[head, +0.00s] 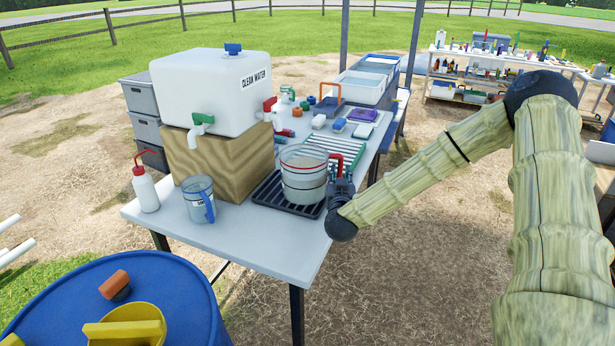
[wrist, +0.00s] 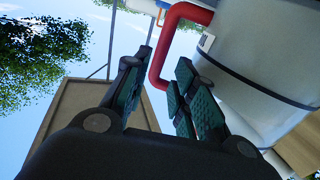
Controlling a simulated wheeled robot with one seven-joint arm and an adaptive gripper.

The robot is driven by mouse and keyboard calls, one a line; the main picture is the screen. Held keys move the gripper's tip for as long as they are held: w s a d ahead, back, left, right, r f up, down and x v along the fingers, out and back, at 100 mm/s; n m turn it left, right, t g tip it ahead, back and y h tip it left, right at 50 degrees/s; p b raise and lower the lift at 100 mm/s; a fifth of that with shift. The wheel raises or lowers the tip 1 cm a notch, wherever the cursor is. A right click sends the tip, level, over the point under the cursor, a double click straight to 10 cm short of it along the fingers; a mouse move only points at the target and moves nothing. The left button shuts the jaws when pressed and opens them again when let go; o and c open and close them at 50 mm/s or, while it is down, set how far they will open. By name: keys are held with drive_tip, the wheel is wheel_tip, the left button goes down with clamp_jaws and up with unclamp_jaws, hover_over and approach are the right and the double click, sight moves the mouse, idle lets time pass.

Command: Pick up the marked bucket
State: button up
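The marked bucket (head: 303,184) is translucent and pale, with dark bands around it and a red line near its rim. It stands upright on a black slatted tray (head: 265,192) at the table's front. Its red side handle (head: 338,160) faces right, toward my arm. In the wrist view the bucket wall (wrist: 265,65) fills the upper right, and the red handle (wrist: 185,14) curves down between my fingers. My gripper (head: 341,186) is at the handle side of the bucket. In the wrist view my gripper (wrist: 157,80) is open, with a visible gap between handle and left finger.
A white clean water tank (head: 210,90) with a tap sits on a wooden block (head: 222,160) left of the bucket. A jug (head: 198,200) and a wash bottle (head: 145,190) stand nearby. A striped rack (head: 335,148) is behind. A blue drum (head: 175,285) is in front.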

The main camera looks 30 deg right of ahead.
sight(341, 166)
drive_tip(key=shift+w+d, duration=0.45)
drive_tip(key=shift+d, duration=0.05)
drive_tip(key=shift+p+x, duration=0.4)
drive_tip(key=shift+x, duration=2.25)
clamp_jaws()
